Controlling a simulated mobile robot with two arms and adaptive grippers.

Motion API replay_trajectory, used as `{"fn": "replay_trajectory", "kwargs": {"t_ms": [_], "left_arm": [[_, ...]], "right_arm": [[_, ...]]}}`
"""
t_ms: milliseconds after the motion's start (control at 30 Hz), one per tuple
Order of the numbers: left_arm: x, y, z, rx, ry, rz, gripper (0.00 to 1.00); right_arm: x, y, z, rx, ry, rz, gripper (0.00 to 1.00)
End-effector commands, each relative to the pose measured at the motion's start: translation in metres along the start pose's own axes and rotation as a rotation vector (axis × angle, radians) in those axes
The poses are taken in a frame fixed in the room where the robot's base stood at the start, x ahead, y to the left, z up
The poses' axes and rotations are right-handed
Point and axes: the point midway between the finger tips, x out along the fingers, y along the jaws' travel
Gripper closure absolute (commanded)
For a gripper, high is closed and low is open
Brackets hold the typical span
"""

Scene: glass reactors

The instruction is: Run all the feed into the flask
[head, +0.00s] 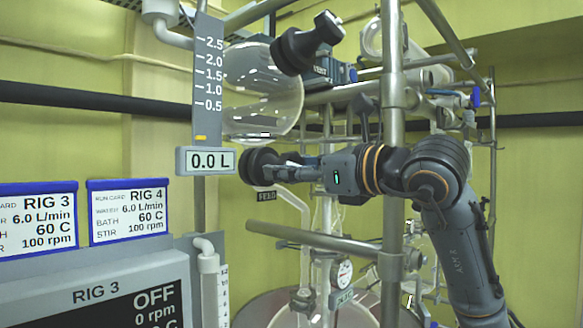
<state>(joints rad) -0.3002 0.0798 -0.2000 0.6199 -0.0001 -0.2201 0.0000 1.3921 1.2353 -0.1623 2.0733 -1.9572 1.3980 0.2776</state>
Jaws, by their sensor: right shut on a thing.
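The round glass feed vessel (262,95) hangs at upper middle and looks clear, with no liquid that I can make out. Its level scale (208,75) has a yellow mark at the bottom, and the display (207,161) reads 0.0 L. My right gripper (280,172) is shut on the black feed valve knob (256,167) under the vessel, above the FEED tag (265,195). The fingers partly hide the knob. A glass tube (300,222) slants down from there. Rounded glass at the bottom is only partly visible, and I cannot tell if it is the flask. My left gripper is not in view.
A black knob (306,43) by a VENT label sticks out above my right gripper. A metal post (393,110) and crossbars stand close to my right arm. A RIG 3 panel (95,295) reading OFF and RIG 3 and RIG 4 cards (128,211) are at left.

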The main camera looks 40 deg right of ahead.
Motion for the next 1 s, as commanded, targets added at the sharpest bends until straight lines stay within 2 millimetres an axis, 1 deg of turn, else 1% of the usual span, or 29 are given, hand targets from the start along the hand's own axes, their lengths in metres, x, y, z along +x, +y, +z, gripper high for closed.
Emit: {"fn": "replay_trajectory", "kwargs": {"t_ms": [1000], "left_arm": [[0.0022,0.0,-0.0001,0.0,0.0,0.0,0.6]], "right_arm": [[0.0005,0.0018,-0.0007,0.964,0.003,0.002,0.86]]}}
